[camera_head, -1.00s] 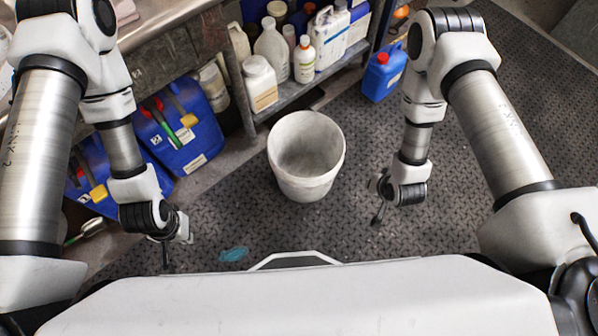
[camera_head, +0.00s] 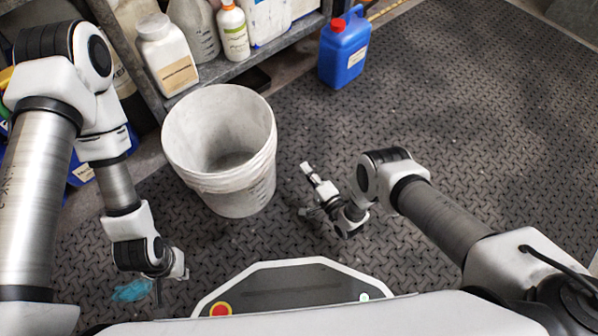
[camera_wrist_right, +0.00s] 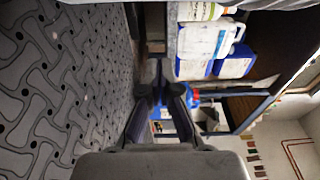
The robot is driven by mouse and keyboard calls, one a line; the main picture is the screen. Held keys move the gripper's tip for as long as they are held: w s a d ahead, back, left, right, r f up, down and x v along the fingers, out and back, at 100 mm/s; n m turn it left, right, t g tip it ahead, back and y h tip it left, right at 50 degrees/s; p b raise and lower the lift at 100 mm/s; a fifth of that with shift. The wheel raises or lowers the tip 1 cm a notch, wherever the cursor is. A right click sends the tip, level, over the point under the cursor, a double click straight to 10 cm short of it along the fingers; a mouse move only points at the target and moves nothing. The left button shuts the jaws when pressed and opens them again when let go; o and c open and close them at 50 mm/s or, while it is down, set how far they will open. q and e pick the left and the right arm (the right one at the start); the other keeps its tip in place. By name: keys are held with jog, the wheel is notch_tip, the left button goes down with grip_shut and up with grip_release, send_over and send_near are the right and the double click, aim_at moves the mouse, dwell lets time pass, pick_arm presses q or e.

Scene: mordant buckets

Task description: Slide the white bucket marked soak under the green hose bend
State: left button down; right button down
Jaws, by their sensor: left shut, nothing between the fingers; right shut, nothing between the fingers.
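A white bucket (camera_head: 222,190), empty and upright, stands on the dark patterned floor left of centre in the head view. I cannot read any mark on it. My left gripper (camera_head: 160,285) is shut, low at the left, in front of the bucket and apart from it. My right gripper (camera_head: 308,190) is shut and empty, to the right of the bucket with a gap between. Its closed fingers also show in the right wrist view (camera_wrist_right: 160,95), with no bucket in sight there. I cannot make out a green hose bend in either current view.
A low shelf (camera_head: 235,66) with white bottles stands behind the bucket. A blue jug (camera_head: 343,52) with a red cap stands at the shelf's right end. A blue-green patch (camera_head: 132,290) lies near my left gripper. The floor (camera_head: 470,110) to the right is clear.

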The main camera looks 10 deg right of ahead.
jog(key=w+a+b, duration=0.4)
jog(key=w+a, duration=0.2)
jog(key=a, duration=0.1)
jog(key=shift+a+b, duration=0.35)
jog(key=shift+b, duration=0.05)
